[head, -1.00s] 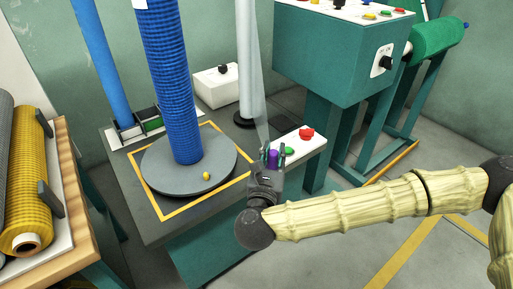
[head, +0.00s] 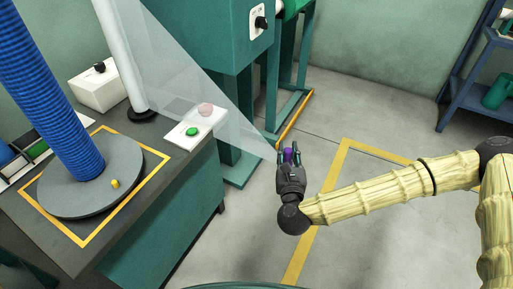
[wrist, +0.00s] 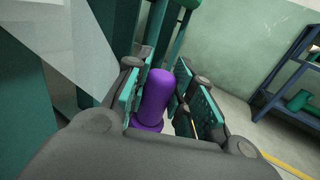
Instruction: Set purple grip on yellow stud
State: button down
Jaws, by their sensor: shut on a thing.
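The purple grip (wrist: 155,100) stands between the two teal-padded fingers in the wrist view, and my gripper (head: 289,157) is shut on it. In the head view the purple grip (head: 289,153) shows only as a small patch, the rest hidden by the fingers. A pale translucent sheet (head: 195,70) stretches from a white upright roll to the grip. The yellow stud (head: 115,183) sticks up near the right edge of the grey round plate (head: 75,205), bare. My gripper is well to the right of the stud, over open floor beyond the bench.
A blue netting roll (head: 55,110) stands on the plate. The white roll (head: 120,50) stands behind, beside a white box (head: 100,88). A button panel (head: 195,128) sits at the bench's right edge, partly behind the sheet.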

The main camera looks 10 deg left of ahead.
jog(key=w+d+f+h, duration=0.1)
jog(key=w+d+f, duration=0.2)
jog(key=d, duration=0.5)
jog(key=w+d+f+m+h, duration=0.1)
jog(key=w+d+f, duration=0.2)
jog(key=d, duration=0.5)
jog(key=shift+f+h, duration=0.3)
jog(key=shift+f, duration=0.25)
jog(key=shift+d, duration=0.2)
jog(key=shift+s, duration=0.15)
